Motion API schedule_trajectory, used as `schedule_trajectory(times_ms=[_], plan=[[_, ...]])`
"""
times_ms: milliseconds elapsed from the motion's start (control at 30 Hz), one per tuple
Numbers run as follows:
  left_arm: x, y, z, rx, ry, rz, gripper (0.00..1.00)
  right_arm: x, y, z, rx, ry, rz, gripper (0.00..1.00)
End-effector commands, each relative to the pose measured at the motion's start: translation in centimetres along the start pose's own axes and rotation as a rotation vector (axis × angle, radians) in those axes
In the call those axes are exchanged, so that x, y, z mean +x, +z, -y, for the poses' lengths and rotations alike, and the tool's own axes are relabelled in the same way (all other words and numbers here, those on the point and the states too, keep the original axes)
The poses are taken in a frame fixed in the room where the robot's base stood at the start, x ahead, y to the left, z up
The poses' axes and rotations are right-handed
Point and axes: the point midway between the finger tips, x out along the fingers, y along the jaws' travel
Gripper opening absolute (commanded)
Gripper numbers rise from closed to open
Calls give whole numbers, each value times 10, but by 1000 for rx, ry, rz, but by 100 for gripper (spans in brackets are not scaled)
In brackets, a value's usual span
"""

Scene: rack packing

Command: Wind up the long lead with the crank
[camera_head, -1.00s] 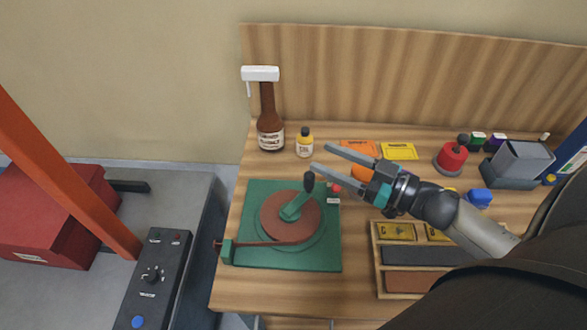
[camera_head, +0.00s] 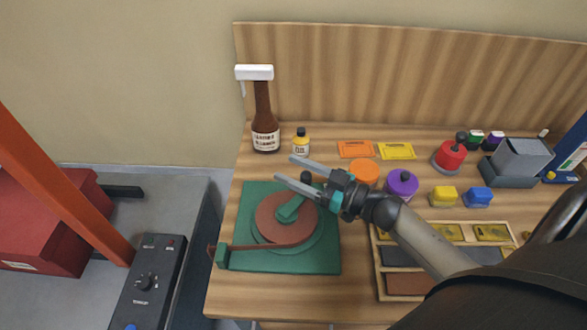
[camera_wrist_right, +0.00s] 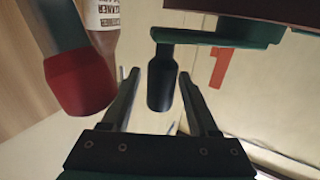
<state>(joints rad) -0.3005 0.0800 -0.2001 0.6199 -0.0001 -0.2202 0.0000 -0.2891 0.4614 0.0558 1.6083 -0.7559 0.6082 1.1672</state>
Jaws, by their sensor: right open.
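The winder has a green base (camera_head: 325,258) with a round red-brown reel (camera_head: 270,222) on it. A green crank arm (camera_head: 289,209) on the reel ends in an upright black knob (camera_head: 306,177). The red-brown lead (camera_head: 262,246) runs from the reel leftward past a green post (camera_head: 221,256) at the base's left edge. My right gripper (camera_head: 285,169) is open, its fingers pointing left over the back of the winder. In the right wrist view the knob (camera_wrist_right: 162,80) stands between the open fingers; I cannot tell whether they touch it. My left gripper is not in view.
To the right are an orange lid (camera_head: 363,172), a purple knobbed piece (camera_head: 401,184) and a wooden compartment tray (camera_head: 379,285). Bare tabletop lies in front of the winder.

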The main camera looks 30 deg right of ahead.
Motion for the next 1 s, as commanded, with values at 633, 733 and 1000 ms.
schedule_trajectory(times_ms=[633,733,1000], plan=[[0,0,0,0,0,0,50,2,0,0,0,0,0,23],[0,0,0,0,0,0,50,2,0,0,0,0,0,12],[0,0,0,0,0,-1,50,2,0,0,0,0,0,0]])
